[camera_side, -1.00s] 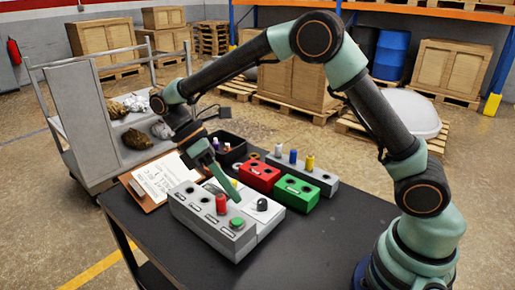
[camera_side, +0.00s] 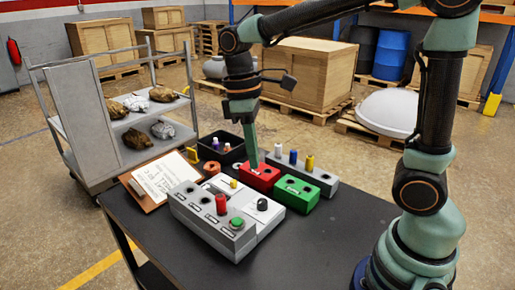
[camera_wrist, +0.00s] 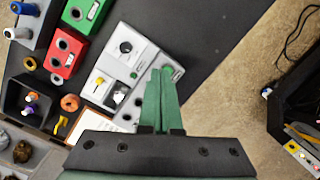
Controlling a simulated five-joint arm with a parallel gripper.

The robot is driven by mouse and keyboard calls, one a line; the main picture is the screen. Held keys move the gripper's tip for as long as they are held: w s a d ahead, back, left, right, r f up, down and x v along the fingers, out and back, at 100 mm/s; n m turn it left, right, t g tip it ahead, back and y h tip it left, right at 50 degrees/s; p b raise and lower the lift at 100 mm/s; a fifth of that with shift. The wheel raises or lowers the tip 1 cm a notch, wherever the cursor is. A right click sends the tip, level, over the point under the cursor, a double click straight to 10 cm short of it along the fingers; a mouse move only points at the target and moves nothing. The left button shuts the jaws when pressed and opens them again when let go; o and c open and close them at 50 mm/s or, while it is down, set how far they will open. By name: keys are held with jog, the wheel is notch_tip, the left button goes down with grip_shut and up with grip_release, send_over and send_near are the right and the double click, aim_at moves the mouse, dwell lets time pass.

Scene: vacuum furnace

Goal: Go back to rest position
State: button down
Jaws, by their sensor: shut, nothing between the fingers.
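My gripper (camera_side: 254,164) points straight down in the side view, its green fingers in front of the red block (camera_side: 259,178). I cannot tell from this view how high it is above the block. In the wrist view the two green fingers of my gripper (camera_wrist: 161,72) lie together, with nothing between them. There they overlap the grey control box (camera_wrist: 142,88), which in the side view (camera_side: 205,222) carries a red knob (camera_side: 221,205) and a green button (camera_side: 237,223).
A green block (camera_side: 296,193), a grey peg rack (camera_side: 320,180), a black bin (camera_side: 236,158), an orange nut (camera_side: 212,168) and a clipboard (camera_side: 148,186) share the dark table (camera_side: 310,240). A cart (camera_side: 80,120) stands left. The table's front right is clear.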

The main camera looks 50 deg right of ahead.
jog(key=s+d+r+m+t, duration=0.2)
jog(key=s+d+m+t, duration=0.2)
jog(key=d+m+t, duration=0.1)
jog(key=shift+d+r+m+t, duration=0.25)
jog(key=shift+m+t, duration=0.45)
jog(key=shift+t, duration=0.4)
dwell(0.5)
